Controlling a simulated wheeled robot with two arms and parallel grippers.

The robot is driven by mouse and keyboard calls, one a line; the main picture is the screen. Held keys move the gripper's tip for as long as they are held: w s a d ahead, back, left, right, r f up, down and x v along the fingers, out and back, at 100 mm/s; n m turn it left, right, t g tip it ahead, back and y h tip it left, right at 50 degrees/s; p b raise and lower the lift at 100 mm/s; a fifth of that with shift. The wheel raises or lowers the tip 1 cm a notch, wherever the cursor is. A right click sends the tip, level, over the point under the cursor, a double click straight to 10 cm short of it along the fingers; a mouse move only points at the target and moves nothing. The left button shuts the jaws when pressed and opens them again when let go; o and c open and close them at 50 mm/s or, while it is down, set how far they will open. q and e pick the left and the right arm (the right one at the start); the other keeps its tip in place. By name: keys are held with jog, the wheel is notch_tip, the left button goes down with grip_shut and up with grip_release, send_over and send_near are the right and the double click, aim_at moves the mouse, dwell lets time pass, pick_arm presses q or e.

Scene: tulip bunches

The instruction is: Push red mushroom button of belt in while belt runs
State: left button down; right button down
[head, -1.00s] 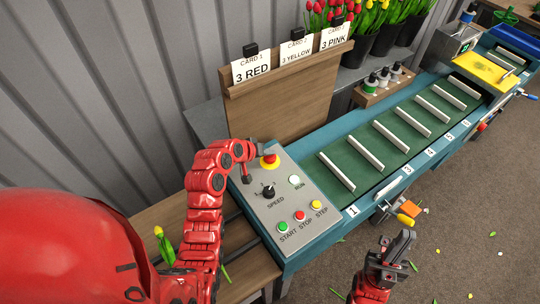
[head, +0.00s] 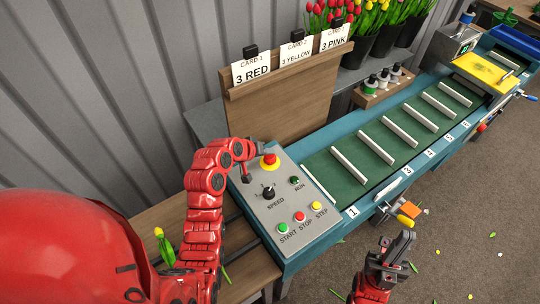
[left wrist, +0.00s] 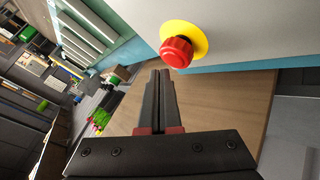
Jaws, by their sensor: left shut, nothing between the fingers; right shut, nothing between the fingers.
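The red mushroom button (head: 270,160) sits on a yellow disc at the far corner of the grey control panel (head: 250,212). In the left wrist view the red button (left wrist: 176,52) is just beyond and slightly right of my left fingertips. My left gripper (head: 247,178) is shut and empty beside the button; I cannot tell whether it touches. It also shows in the left wrist view (left wrist: 160,75). The RUN lamp (head: 295,181) is dark. The green belt (head: 363,164) with white slats extends to the upper right. My right gripper (head: 405,238) is shut and empty, in front of the belt.
The panel also carries a black speed knob (head: 268,193) and green START (head: 283,228), red STOP (head: 300,216) and yellow STEP (head: 316,206) buttons. A wooden card board (head: 280,105) stands behind. A tulip (head: 162,245) lies on the wooden bench at left.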

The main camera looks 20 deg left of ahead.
aim_at(268, 159)
pick_arm(q)
jog(key=shift+r, duration=0.1)
jog(key=shift+r+p, duration=1)
jog(key=shift+r, duration=1.45)
